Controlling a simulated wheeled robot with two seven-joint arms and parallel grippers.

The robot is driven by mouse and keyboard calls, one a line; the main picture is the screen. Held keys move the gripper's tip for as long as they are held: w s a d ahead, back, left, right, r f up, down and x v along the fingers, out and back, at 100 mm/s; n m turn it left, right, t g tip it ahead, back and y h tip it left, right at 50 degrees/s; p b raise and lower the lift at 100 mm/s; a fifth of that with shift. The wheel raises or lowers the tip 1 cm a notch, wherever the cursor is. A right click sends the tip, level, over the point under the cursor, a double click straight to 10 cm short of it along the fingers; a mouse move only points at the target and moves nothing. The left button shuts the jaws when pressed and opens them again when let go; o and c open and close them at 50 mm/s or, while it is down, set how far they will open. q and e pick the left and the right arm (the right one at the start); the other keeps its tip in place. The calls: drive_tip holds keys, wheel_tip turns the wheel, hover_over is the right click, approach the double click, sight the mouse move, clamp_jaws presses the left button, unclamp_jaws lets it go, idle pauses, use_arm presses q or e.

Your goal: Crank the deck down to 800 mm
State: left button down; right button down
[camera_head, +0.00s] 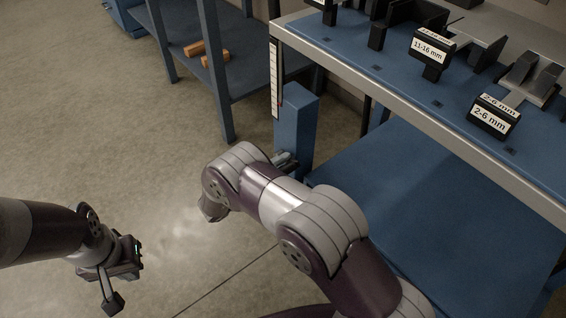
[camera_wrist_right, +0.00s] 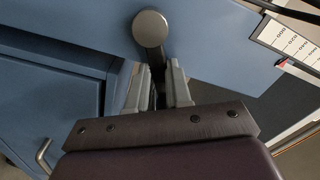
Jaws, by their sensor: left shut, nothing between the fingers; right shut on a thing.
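The deck (camera_head: 345,62) is a blue worktop with a silver edge at upper right in the head view. A blue leg column (camera_head: 296,130) stands under its near corner. In the right wrist view a round grey hub (camera_wrist_right: 150,28) sits on the blue column face, with a dark crank part (camera_wrist_right: 158,62) below it. My right gripper (camera_wrist_right: 160,85) is shut on this dark crank part. In the head view my right arm mostly hides the crank. A white height scale (camera_head: 275,80) hangs by the column; a red pointer (camera_wrist_right: 282,63) shows against it. My left gripper (camera_head: 122,274) is shut and empty above the floor.
Black label blocks marked 11-16 mm (camera_head: 428,50) and 2-6 mm (camera_head: 494,118) stand on the deck. A blue lower shelf (camera_head: 440,210) lies beneath it. A blue rack (camera_head: 207,75) with orange blocks (camera_head: 195,48) stands behind. The floor at left is clear.

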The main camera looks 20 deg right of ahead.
idle(0.3)
drive_tip(key=c, duration=1)
unclamp_jaws()
drive_tip(key=shift+c, duration=0.2)
drive_tip(key=shift+a, duration=0.1)
drive_tip(key=p+v, duration=0.2)
drive_tip(key=v, duration=1)
drive_tip(key=shift+a+p, duration=0.25)
drive_tip(key=shift+p, duration=0.15)
drive_tip(key=shift+s, duration=0.1)
drive_tip(key=shift+c, duration=0.3)
